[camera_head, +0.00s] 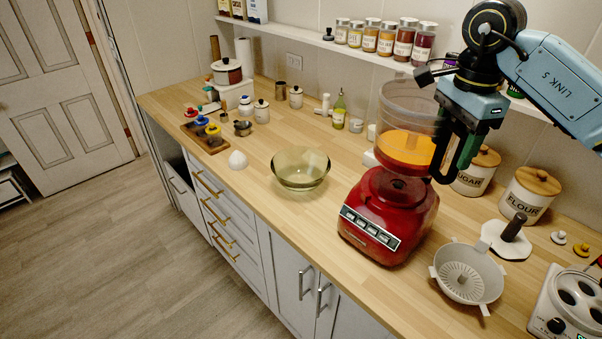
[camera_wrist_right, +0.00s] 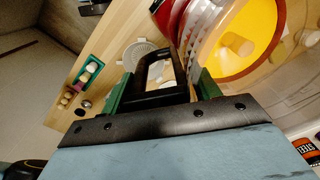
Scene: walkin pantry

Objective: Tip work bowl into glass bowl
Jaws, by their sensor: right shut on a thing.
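The work bowl (camera_head: 408,104) is a clear container with orange contents, sitting upright on or just over the red food processor base (camera_head: 386,212). My right gripper (camera_head: 455,160) is at the right side of the work bowl, shut on its black handle. In the right wrist view the handle (camera_wrist_right: 160,96) lies between my right gripper's green fingers, and the bowl's orange inside (camera_wrist_right: 240,45) shows at the right. The glass bowl (camera_head: 300,168) stands on the counter left of the processor and looks empty. My left gripper does not show.
A white strainer-like lid (camera_head: 467,273) and a dark-handled part (camera_head: 508,238) lie right of the processor. Sugar (camera_head: 475,172) and flour (camera_head: 529,194) canisters stand behind. A shelf with spice jars (camera_head: 388,38) runs above. Counter is clear between glass bowl and processor.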

